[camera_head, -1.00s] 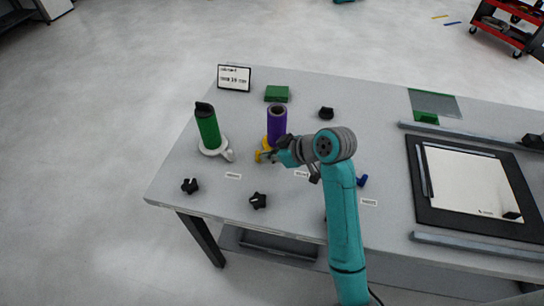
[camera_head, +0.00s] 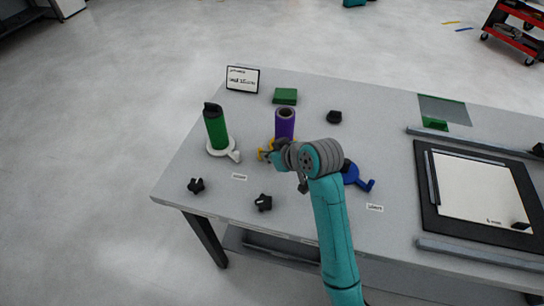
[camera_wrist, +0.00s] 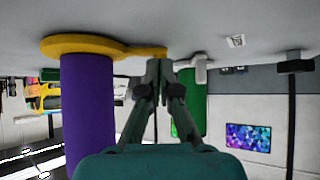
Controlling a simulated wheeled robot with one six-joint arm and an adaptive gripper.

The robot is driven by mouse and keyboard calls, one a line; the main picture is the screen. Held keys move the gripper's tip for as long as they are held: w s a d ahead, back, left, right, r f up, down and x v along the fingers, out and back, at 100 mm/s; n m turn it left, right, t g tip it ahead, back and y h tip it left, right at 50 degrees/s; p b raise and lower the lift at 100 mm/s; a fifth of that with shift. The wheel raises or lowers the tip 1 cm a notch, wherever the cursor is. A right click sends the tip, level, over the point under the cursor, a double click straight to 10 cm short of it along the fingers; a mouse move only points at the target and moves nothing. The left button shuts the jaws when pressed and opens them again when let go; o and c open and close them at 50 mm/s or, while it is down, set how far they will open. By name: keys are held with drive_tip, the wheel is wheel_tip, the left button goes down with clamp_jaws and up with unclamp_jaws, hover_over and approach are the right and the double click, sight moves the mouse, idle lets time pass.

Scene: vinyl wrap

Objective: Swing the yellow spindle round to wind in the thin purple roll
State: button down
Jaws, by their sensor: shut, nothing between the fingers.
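The purple roll (camera_head: 285,122) stands upright on the yellow spindle (camera_head: 265,153) near the middle of the table. In the wrist view, which is upside down, the purple roll (camera_wrist: 87,115) hangs from the round yellow base (camera_wrist: 75,45), whose crank arm (camera_wrist: 145,52) reaches right towards my fingertips. My gripper (camera_wrist: 160,68) is shut and empty, its tips beside the end of that crank arm; I cannot tell whether they touch. In the head view my gripper (camera_head: 273,157) is at the near side of the roll, and my wrist hides part of the spindle.
A green roll (camera_head: 215,130) stands on a white spindle (camera_head: 222,151) to the left. A blue spindle (camera_head: 358,178) is to the right, partly behind my arm. Black knobs (camera_head: 263,202) (camera_head: 196,186) lie near the front edge. A framed black mat (camera_head: 432,200) lies at right.

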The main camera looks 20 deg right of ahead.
sight(259, 149)
drive_tip(key=shift+w+a+m+t+h, duration=0.1)
drive_tip(key=shift+w+a+m+h, duration=0.15)
drive_tip(key=shift+w+m+h, duration=0.4)
drive_tip(key=shift+w+a+m+t+h, duration=0.1)
drive_tip(key=shift+w+a+m+h, duration=0.25)
drive_tip(key=shift+m+h, duration=0.4)
drive_tip(key=shift+w+a+m+t+h, duration=0.1)
drive_tip(key=shift+w+a+m+h, duration=0.1)
drive_tip(key=shift+w+m+h, duration=0.55)
drive_tip(key=shift+w+y, duration=0.2)
drive_tip(key=shift+y, duration=0.05)
drive_tip(key=shift+w, duration=0.25)
